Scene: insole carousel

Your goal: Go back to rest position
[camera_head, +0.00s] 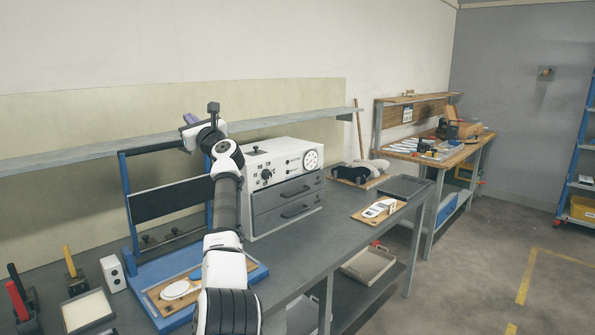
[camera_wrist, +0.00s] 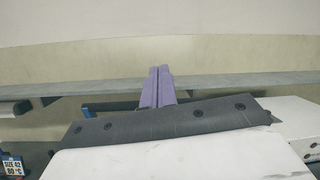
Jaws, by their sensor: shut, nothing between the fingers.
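My gripper (camera_wrist: 158,88) shows in the wrist view as two purple fingers side by side, shut with nothing between them. In the head view my gripper (camera_head: 189,118) is at the end of my raised arm, high above the bench (camera_head: 365,228) and close to the grey wall shelf (camera_head: 255,122). Its fingers are small and partly hidden there by my wrist. The wrist view also shows the shelf (camera_wrist: 220,84) behind the fingers.
A white and grey drawer unit (camera_head: 285,205) stands right of my arm. A blue frame (camera_head: 125,205) with a black panel stands behind my arm. Boards with white pieces, including one board (camera_head: 364,213), lie on the bench. A second workbench (camera_head: 440,160) stands farther back; open floor lies right.

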